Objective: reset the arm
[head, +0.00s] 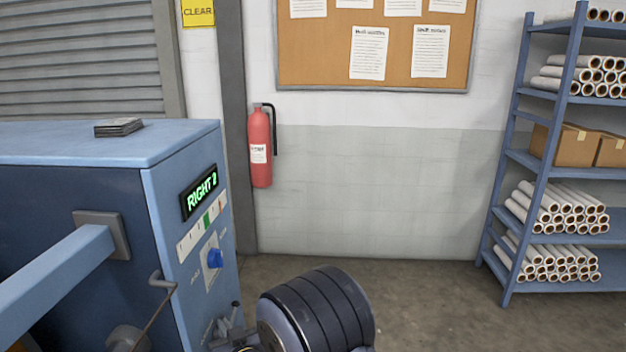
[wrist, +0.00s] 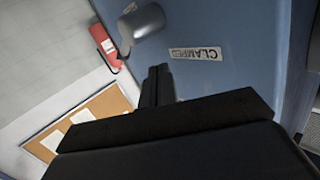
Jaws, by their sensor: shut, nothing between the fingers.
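My gripper (wrist: 157,72) shows in the wrist view with its two dark fingers together and nothing between them. It is in front of a blue machine panel (wrist: 225,85); I cannot tell the exact gap. A white label reading CLAMPED (wrist: 196,53) is on that panel, beyond the fingertips and to the right. A grey rounded handle-like part (wrist: 141,23) sticks out near the label. In the head view, part of my arm shows at the bottom centre, and my gripper cannot be made out there.
The blue machine (head: 80,143) fills the left of the head view, with a lit display (head: 199,191) and blue knob (head: 214,258). A fire extinguisher (head: 260,150) hangs on the wall. A rack (head: 545,170) of rolls stands at right. The floor (head: 430,300) between is clear.

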